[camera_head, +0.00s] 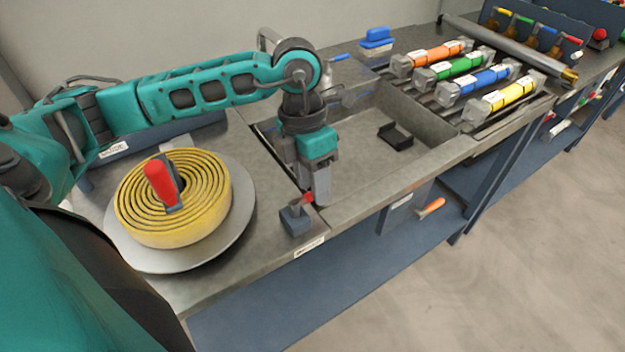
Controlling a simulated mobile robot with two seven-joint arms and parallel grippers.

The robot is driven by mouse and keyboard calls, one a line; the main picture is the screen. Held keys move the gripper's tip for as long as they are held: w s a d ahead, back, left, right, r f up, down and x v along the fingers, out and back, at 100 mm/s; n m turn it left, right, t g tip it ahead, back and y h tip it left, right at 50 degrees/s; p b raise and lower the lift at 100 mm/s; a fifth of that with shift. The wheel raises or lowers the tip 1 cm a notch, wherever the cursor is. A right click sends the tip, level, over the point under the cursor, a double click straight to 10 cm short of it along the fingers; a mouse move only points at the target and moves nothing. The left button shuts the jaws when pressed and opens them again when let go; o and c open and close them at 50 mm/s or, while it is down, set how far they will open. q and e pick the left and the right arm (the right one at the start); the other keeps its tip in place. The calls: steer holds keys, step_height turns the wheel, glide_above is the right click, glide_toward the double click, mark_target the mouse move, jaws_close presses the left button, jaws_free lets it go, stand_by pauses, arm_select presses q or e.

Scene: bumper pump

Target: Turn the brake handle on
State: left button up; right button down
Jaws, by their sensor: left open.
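A small lever with a red tip (308,197) stands on a blue-grey block (295,220) at the bench's front edge, above a small white label; it looks like the brake handle. My left gripper (319,196) points down right beside the red tip, its fingers open. The fingers partly overlap each other in this view, and I cannot tell whether one touches the tip. My right gripper is out of view.
A coiled yellow hose (205,225) with a red handle (158,185) lies on a round grey plate (240,240) to the left. A sunken basin (430,125) holds a small black bracket (396,136). Several coloured cylinders lie in a rack beyond.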

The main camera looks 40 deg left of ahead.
arm_select(q)
steer(key=shift+f, duration=0.3)
jaws_close()
stand_by(0.6)
